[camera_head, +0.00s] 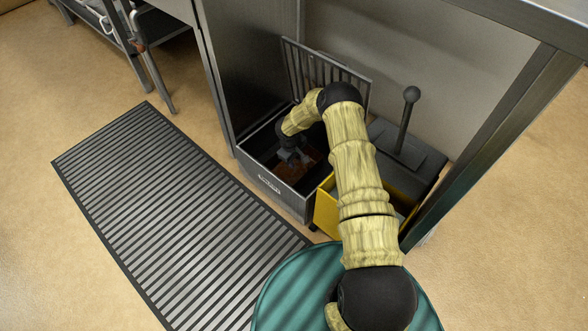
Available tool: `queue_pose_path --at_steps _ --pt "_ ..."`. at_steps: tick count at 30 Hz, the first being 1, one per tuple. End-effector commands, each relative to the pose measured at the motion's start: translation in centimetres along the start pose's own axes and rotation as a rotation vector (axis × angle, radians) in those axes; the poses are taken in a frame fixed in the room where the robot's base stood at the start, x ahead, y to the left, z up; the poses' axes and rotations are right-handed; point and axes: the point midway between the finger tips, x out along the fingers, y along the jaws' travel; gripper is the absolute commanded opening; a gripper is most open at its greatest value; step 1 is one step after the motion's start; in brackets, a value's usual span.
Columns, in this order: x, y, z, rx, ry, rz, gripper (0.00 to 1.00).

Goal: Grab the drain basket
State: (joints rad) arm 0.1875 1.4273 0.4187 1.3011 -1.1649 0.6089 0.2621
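A dark metal open-topped box (272,186) with a small label on its front stands under the counter. A slatted metal grate (300,66) stands upright along its back edge. My arm reaches down into the box. My gripper (294,157) is inside, low over a rusty brown patch (291,170) at the bottom. Its fingers are small and dark against the dark interior, so I cannot tell whether they are open or shut, or touching anything. I cannot clearly make out a separate drain basket inside the box; my wrist hides part of the interior.
A yellow bin (326,212) stands right of the box, partly behind my arm. A dark unit with a ball-topped lever (411,95) is behind it. Counter side panels close in both sides. A ribbed floor mat (165,215) lies in front, with open floor to the left.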

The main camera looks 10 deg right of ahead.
Motion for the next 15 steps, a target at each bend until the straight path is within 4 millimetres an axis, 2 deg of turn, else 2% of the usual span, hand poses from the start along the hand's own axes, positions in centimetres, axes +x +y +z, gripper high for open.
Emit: queue_pose_path --at_steps 10,11,15 --pt "-0.03 -0.03 -0.01 0.000 0.000 0.000 0.36" --pt "-0.03 -0.03 0.00 0.000 0.000 0.000 0.32" --pt "-0.03 -0.04 -0.01 0.000 0.000 -0.001 0.05"
